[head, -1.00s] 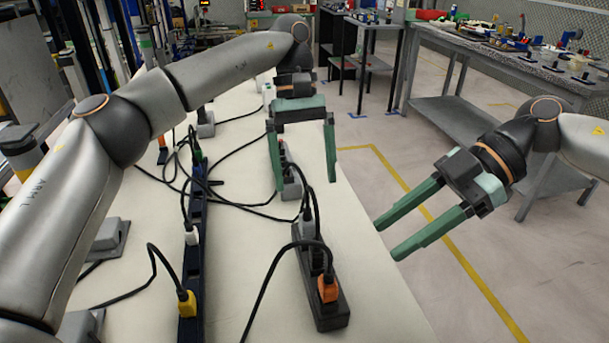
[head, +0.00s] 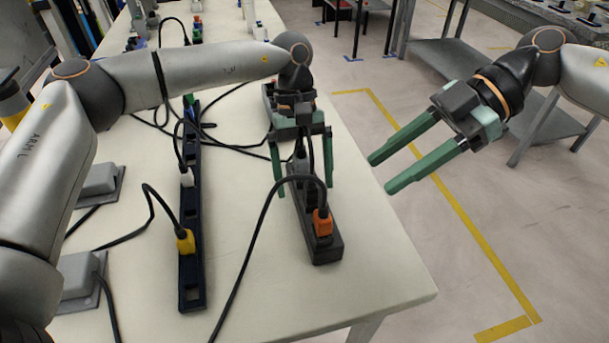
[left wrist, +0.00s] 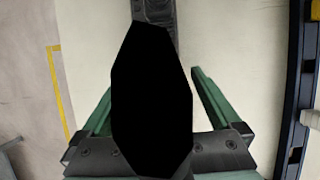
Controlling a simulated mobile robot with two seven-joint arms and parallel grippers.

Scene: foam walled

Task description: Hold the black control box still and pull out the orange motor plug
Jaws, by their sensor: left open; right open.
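The black control box (head: 327,250) is a long dark strip lying on the pale table. The orange motor plug (head: 322,223) sits in its near end, with a black cable arching up from it. A grey plug (head: 300,165) stands farther along the box, partly hidden. My left gripper (head: 306,190) is open, its fingers at either side of the box behind the orange plug; I cannot tell whether they touch it. In the left wrist view a dark strip (left wrist: 155,11) shows beyond a black shape that hides the middle. My right gripper (head: 383,172) is open and empty, right of the box.
A dark blue strip (head: 191,270) with a yellow plug (head: 185,241) and a white plug lies left of the box. Black cables cross the table (head: 270,300). Grey blocks stand at the left. Floor with yellow tape (head: 440,195) lies to the right.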

